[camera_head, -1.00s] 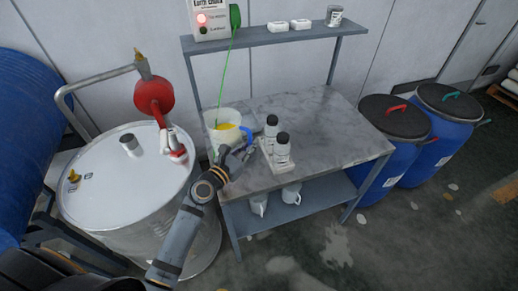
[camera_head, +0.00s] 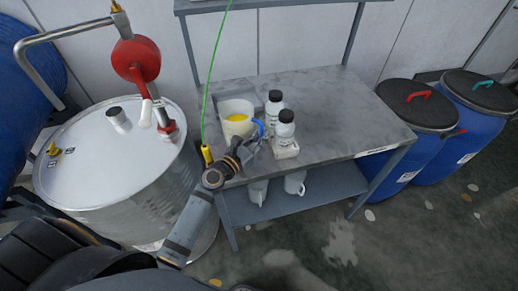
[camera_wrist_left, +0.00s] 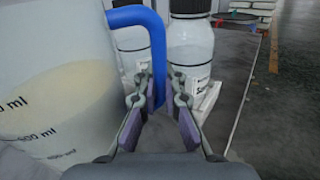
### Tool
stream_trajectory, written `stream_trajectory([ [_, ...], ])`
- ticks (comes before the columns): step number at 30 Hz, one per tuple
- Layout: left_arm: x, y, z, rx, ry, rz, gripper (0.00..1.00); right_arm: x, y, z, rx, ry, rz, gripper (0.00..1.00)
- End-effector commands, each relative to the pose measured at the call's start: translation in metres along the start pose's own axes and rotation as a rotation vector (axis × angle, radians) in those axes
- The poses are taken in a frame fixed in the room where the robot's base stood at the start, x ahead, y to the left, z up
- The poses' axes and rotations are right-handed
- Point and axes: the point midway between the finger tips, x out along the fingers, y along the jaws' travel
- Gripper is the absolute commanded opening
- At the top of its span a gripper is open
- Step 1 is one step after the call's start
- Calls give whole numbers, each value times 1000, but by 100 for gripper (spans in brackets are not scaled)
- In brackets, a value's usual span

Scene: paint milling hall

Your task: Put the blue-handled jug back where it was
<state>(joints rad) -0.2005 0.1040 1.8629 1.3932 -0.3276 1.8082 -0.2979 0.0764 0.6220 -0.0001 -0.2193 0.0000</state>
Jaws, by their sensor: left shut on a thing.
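The jug (camera_head: 232,128) is whitish, holds something yellow and has a blue handle (camera_head: 259,127). It appears upright at the left end of the marble-topped table (camera_head: 335,105); I cannot tell whether its base touches. My left gripper (camera_head: 252,145) reaches it from the front and is shut on the handle. In the left wrist view the jug (camera_wrist_left: 50,95) fills the left side, with volume marks on its wall, and the handle (camera_wrist_left: 157,50) runs down between the fingers (camera_wrist_left: 160,100). My right gripper is not in view.
Two white bottles with black caps (camera_head: 273,104) (camera_head: 285,130) stand close right of the handle, the nearer by a small white tray (camera_head: 287,152). A green cord (camera_head: 212,75) hangs to a yellow clip (camera_head: 207,154) left of the jug. A drum (camera_head: 110,155) stands left. The tabletop's right side is clear.

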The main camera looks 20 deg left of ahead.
Motion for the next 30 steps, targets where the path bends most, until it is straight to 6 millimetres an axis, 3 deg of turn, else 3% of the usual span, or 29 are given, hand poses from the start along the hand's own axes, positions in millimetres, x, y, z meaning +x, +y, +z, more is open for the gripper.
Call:
stream_trajectory([
  [4,1,0,-3,2,-5,1,0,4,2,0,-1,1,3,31],
  [10,1,-2,-35,1,-4,0,0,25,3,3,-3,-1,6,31],
  [23,1,-2,-40,2,-5,0,0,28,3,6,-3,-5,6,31],
  [24,0,-2,-40,-1,-1,0,10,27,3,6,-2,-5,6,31],
  [27,0,-2,-40,-1,-1,0,23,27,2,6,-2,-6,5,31],
  [30,0,-2,-40,0,-1,0,31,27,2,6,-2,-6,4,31],
])
